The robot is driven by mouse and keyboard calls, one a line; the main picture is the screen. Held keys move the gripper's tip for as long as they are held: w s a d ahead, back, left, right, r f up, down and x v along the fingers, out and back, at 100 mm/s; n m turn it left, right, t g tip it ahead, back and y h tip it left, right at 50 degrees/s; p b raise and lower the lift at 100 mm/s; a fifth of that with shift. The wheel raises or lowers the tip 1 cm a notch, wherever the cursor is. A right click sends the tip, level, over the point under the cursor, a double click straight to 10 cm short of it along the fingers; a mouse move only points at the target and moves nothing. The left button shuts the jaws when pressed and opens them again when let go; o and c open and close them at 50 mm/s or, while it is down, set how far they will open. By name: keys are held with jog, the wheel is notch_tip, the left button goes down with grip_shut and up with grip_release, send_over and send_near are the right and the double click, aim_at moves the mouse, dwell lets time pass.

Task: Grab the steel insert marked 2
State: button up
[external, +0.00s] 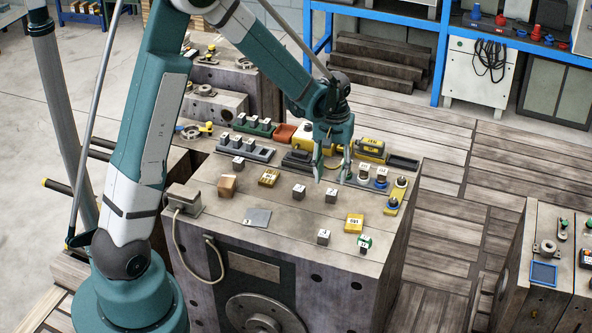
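Several small grey steel inserts with white labelled tops stand on the large grey block. One steel insert (299,191) and another steel insert (332,195) stand near the middle, and a third steel insert (323,237) stands closer to the front edge. Their marks are too small to read, so I cannot tell which is marked 2. My gripper (333,174) points down above the block, behind and above the two middle inserts. Its two fingers are apart, with no object visible between them.
More labelled pieces stand in a dark rack (246,151) and a green rack (254,126) at the back left. Yellow labelled blocks (354,223), a brown cube (227,185) and a grey plate (257,217) lie around. The front middle of the block is mostly clear.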

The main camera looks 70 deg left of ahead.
aim_at(331, 191)
jog(key=shift+f, duration=0.1)
jog(key=shift+f, duration=1.2)
jog(key=shift+f+b, duration=0.1)
jog(key=shift+b, duration=0.2)
jog(key=shift+w+d+f+b, duration=0.15)
jog(key=shift+f+b, duration=0.6)
jog(key=shift+f, duration=1.8)
jog(key=shift+c, duration=0.4)
jog(key=c, duration=1)
